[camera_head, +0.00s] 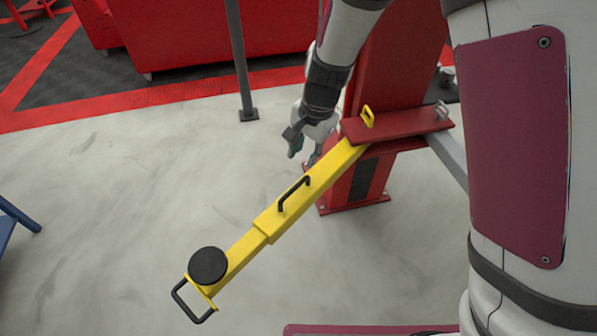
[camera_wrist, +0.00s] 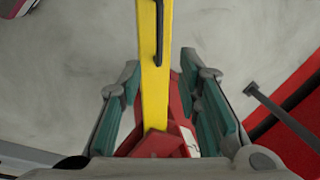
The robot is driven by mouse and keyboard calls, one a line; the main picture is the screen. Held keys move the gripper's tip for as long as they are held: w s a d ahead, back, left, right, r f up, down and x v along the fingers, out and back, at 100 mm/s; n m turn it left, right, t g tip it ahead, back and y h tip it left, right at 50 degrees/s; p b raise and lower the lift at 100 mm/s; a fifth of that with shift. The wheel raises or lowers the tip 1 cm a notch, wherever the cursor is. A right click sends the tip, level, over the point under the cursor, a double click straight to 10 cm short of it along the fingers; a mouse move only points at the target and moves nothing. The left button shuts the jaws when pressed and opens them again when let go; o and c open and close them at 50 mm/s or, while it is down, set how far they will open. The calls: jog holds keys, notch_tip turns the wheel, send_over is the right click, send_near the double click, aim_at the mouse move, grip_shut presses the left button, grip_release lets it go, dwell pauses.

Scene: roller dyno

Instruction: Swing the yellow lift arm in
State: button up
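The yellow lift arm (camera_head: 240,247) reaches from the red lift post (camera_head: 386,75) toward the lower left in the head view. It has a round black pad (camera_head: 208,265), a black end handle (camera_head: 186,306) and a black grip bar (camera_head: 294,192) on its side. My gripper (camera_head: 303,147) is beside the arm's post end, partly hidden by my own arm. In the wrist view the yellow arm (camera_wrist: 154,75) runs between the spread green-padded fingers of my gripper (camera_wrist: 165,105). The fingers look open with gaps on both sides. Depth between fingers and arm is unclear.
A thin grey pole (camera_head: 240,60) stands behind, on a dark foot. Red cabinets (camera_head: 200,35) line the back. A grey arm (camera_head: 446,158) leaves the post on the right. A blue object (camera_head: 10,220) is at the left edge. The pale floor around the yellow arm is clear.

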aim_at(294, 187)
jog(key=f, duration=0.4)
jog(key=w+a+f+b, duration=0.1)
jog(key=f, duration=0.4)
jog(key=a+f+b, duration=0.1)
jog(key=f, duration=0.4)
jog(key=shift+w+a, duration=0.15)
jog(key=shift+w, duration=0.15)
grip_shut()
